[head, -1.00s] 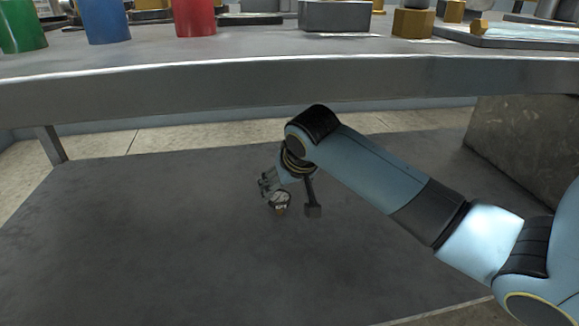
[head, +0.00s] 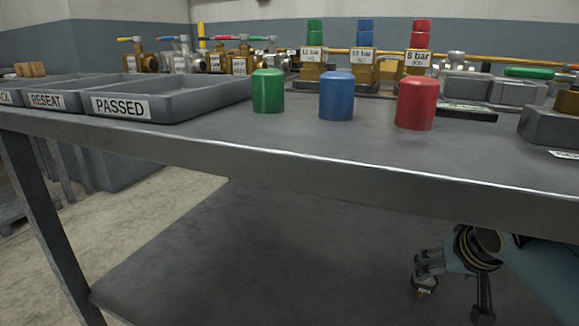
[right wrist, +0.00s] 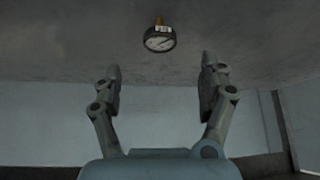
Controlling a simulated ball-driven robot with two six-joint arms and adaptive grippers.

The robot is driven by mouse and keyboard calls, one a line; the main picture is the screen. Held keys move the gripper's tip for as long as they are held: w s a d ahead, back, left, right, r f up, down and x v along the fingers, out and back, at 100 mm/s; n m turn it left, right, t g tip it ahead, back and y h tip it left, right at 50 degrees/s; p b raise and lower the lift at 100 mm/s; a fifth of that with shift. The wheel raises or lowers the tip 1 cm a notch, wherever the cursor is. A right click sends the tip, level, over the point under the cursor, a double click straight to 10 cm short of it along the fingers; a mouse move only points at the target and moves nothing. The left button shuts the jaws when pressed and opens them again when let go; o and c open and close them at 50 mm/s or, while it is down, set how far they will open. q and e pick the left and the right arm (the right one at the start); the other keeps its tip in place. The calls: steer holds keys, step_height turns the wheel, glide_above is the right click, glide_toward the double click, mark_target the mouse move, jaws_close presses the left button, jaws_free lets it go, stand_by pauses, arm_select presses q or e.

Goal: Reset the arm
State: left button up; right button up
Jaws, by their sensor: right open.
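My right gripper (head: 421,268) is low at the right in the head view, below the table's front edge and over the dark lower shelf. In the right wrist view its two fingers (right wrist: 160,70) are spread apart with nothing between them. A small round gauge (right wrist: 159,39) with a white face, black rim and brass stem shows just beyond the fingertips, apart from both. The gauge (head: 426,282) is small and partly hidden beside the gripper in the head view. My left gripper is not in view.
The table's front edge (head: 300,165) runs above my right arm. On top stand green (head: 268,91), blue (head: 336,96) and red (head: 415,101) cylinders, a PASSED tray (head: 190,101) and valves behind. The lower shelf (head: 270,260) is clear at left.

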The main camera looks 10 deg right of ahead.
steer(key=s+a+f+n+g+y, duration=0.1)
steer(key=s+a+n+g, duration=0.2)
steer(key=s, duration=1.2)
steer(key=s+a+n+g, duration=0.2)
steer(key=s+a, duration=0.3)
steer(key=s, duration=0.9)
steer(key=s+d+f, duration=0.2)
steer(key=s+f, duration=0.1)
steer(key=f, duration=1.5)
arm_select(q)
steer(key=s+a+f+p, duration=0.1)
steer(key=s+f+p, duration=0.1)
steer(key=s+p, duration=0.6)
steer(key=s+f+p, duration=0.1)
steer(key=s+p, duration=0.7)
steer(key=p, duration=0.1)
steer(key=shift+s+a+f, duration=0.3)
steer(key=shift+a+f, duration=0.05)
arm_select(e)
steer(key=s+d+f, duration=0.1)
steer(key=s+f, duration=0.1)
steer(key=s, duration=1.4)
steer(key=shift+s+d+f+m+g, duration=0.2)
steer(key=shift+f+m+g, duration=0.1)
steer(key=shift+f, duration=0.1)
